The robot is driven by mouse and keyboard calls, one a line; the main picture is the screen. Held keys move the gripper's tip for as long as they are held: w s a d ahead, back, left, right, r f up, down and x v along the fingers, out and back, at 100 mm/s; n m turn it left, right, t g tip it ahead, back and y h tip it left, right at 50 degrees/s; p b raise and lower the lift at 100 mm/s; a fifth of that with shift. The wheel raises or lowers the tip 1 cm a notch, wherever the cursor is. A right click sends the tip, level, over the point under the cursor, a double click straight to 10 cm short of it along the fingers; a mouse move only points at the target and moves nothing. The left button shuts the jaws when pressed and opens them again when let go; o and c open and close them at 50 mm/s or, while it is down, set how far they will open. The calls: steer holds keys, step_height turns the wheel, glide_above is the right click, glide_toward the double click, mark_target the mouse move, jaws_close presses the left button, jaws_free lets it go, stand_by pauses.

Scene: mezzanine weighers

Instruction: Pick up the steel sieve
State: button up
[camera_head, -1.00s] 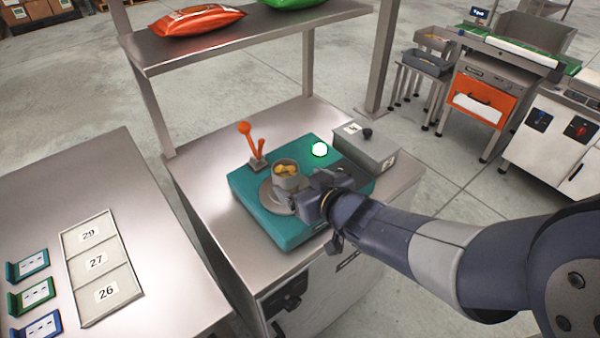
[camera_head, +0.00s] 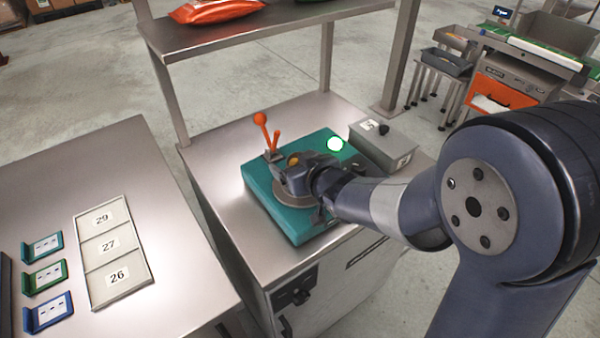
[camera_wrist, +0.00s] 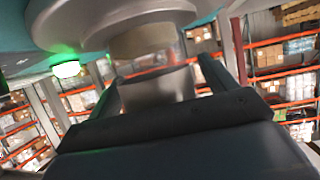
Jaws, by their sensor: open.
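The steel sieve stands on the round grey plate (camera_head: 293,199) of a teal scale (camera_head: 292,224). In the head view my gripper hides nearly all of it; a small yellowish patch of its contents (camera_head: 293,160) shows above the jaws. In the wrist view, which looks upside down, the sieve (camera_wrist: 158,88) is a shiny metal cylinder between my two fingers. My gripper (camera_head: 294,178) is open around the sieve, low over the plate; it also shows in the wrist view (camera_wrist: 162,90). I cannot tell whether either finger touches the sieve.
A lit green-white lamp (camera_head: 335,144) and a grey box (camera_head: 384,145) are to the right. A steel shelf (camera_head: 250,38) spans above the back. The left table holds a numbered tray (camera_head: 121,291) and several coloured card holders (camera_head: 47,276).

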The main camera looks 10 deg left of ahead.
steer(key=shift+c, duration=0.4)
steer(key=c, duration=1.3)
